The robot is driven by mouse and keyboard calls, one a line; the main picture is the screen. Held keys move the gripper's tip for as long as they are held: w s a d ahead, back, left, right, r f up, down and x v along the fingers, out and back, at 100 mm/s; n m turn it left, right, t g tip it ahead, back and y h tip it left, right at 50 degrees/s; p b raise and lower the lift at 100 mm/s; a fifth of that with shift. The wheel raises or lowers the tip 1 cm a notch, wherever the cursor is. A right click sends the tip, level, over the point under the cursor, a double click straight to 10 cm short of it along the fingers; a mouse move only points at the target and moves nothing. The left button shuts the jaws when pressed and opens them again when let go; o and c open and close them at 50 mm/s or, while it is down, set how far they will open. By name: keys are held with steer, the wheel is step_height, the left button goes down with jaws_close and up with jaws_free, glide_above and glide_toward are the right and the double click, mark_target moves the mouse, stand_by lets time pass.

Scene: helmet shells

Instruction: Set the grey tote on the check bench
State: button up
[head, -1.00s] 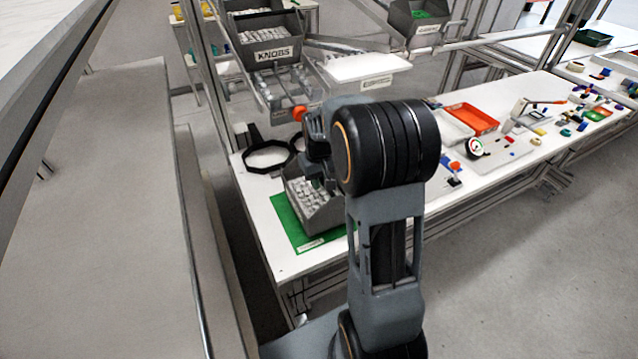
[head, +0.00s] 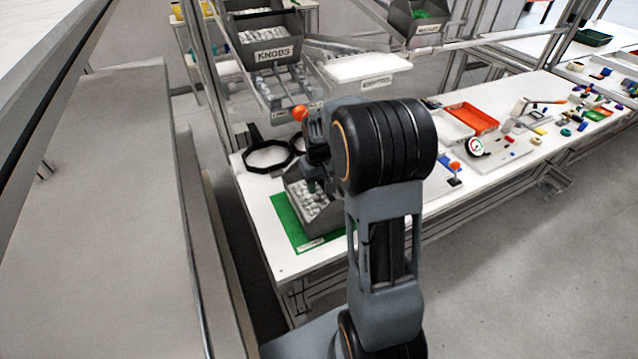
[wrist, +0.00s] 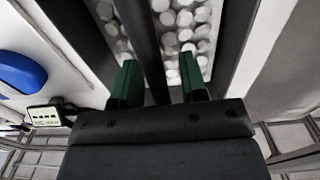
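The grey tote (head: 312,200) holds many white round pieces. It sits on a green mat (head: 287,218) at the near left part of a white bench (head: 262,235). In the wrist view, the tote's white contents (wrist: 185,22) show below a dark bar (wrist: 147,45) that runs across the tote. My gripper (wrist: 158,83) is over the tote, its two green fingers apart, one on each side of the bar. Gaps show between the fingers and the bar. In the head view, my arm hides the tote's right side and most of my gripper (head: 318,170).
A black ring-shaped frame (head: 267,156) lies behind the tote. A bin labelled KNOBS (head: 272,55) hangs above on a rack. A dial gauge (head: 476,147) and orange tray (head: 472,117) stand further right. A bare grey surface (head: 95,200) lies at left.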

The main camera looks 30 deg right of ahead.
step_height(320, 180, up, 11)
steer(key=shift+r, duration=0.2)
steer(key=s+a+t, duration=0.1)
steer(key=s+a, duration=0.4)
steer(key=s, duration=0.3)
steer(key=s+a+f+t, duration=0.1)
steer(key=s+a, duration=0.3)
steer(key=s, duration=0.5)
steer(key=shift+a+f+t, duration=0.15)
steer(key=shift+a+t, duration=0.25)
steer(key=shift+t, duration=0.4)
steer(key=shift+o, duration=0.2)
